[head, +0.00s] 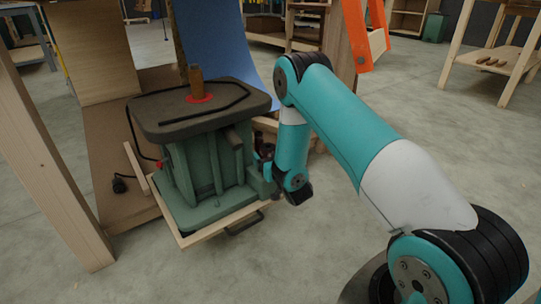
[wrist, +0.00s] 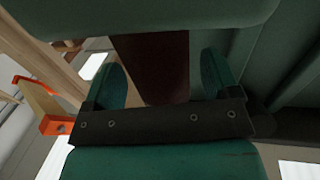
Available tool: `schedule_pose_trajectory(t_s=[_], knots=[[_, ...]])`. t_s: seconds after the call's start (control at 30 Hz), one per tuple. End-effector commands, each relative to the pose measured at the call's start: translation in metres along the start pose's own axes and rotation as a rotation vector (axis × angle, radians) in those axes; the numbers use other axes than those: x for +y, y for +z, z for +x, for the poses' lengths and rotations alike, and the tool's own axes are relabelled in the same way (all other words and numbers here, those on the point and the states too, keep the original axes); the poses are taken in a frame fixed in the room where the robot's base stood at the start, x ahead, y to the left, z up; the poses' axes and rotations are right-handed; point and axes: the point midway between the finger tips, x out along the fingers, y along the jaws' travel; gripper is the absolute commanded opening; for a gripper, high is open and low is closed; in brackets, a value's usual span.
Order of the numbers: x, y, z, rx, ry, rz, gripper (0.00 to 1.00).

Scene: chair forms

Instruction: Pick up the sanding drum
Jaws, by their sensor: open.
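A brown upright cylinder (head: 196,80), which looks like a sanding drum, stands on a red ring in the middle of the dark top of the green machine (head: 207,165). My gripper (head: 262,160) is low beside that right side, below the tabletop and apart from the upright cylinder. In the wrist view my gripper (wrist: 162,72) has its two teal fingers spread. A dark red-brown surface (wrist: 150,60) shows between or beyond them. I cannot tell whether it is a drum or whether the fingers touch it.
The machine stands on a wooden base (head: 215,228) with a dark handle. A wooden post (head: 45,150) is at far left, and an orange frame (head: 370,35) stands behind my arm. Floor at right is clear.

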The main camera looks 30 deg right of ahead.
Motion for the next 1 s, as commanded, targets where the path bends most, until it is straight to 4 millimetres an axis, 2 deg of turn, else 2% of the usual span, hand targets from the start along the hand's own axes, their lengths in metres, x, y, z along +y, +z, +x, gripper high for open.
schedule_pose_trajectory(t_s=[0.23, 0.27, 0.5, 0.8, 1.0], knots=[[0.005, 0.000, 0.002, -0.001, 0.006, 0.001, 0.82], [0.006, 0.000, 0.002, -0.001, 0.007, 0.000, 0.77], [0.008, 0.000, 0.001, -0.001, 0.010, 0.000, 0.24], [0.007, -0.002, 0.001, 0.000, 0.008, 0.000, 0.24], [0.002, -0.014, 0.002, 0.000, 0.003, 0.001, 0.24]])
